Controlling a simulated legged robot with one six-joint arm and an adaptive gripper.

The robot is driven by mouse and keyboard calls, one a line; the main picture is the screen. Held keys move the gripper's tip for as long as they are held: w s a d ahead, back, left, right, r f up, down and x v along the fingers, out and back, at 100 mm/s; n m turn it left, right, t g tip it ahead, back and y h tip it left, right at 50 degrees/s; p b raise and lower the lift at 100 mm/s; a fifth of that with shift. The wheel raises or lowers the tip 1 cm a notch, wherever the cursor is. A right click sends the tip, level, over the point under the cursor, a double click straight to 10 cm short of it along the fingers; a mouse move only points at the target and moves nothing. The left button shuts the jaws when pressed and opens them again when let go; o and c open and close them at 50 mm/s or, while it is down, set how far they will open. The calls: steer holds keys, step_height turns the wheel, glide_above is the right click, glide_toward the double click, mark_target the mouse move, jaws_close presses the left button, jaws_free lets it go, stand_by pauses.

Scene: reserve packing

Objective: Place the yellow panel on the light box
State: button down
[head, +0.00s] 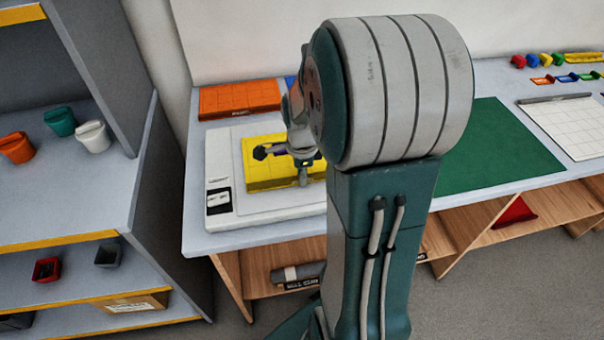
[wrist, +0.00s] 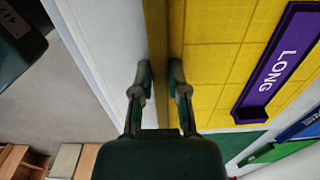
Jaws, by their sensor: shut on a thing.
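The yellow panel (head: 262,178) is over the white light box (head: 222,232) at the left end of the table. I cannot tell whether it rests flat on the box or hangs slightly above it. My gripper (head: 303,178) is at the panel's front right part, partly hidden by my arm. In the wrist view my gripper (wrist: 160,78) has one finger on each side of the edge of the yellow panel (wrist: 215,70) and is shut on it. A purple label reading LONG (wrist: 280,62) lies on the panel. The light box (wrist: 100,45) shows as a pale strip beside it.
An orange panel (head: 240,98) lies behind the light box. A green mat (head: 500,150) and a white gridded board (head: 572,128) lie to the right. Small coloured pieces (head: 545,60) stand at the back right. A grey shelf (head: 60,190) with cups stands left of the table.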

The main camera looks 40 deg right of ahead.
steer(key=c, duration=0.6)
jaws_free()
steer(key=shift+c, duration=0.2)
step_height(320, 180, up, 11)
steer(key=s+a+r+n+t, duration=0.2)
steer(key=s+a+n, duration=0.3)
steer(key=a+n, duration=0.3)
steer(key=s+a+r+n+t, duration=0.3)
steer(key=s+a+n, duration=0.2)
steer(key=n, duration=1)
steer(key=shift+s+a+r+t, duration=0.2)
steer(key=shift+s+a+t, duration=0.15)
steer(key=shift+a, duration=1.5)
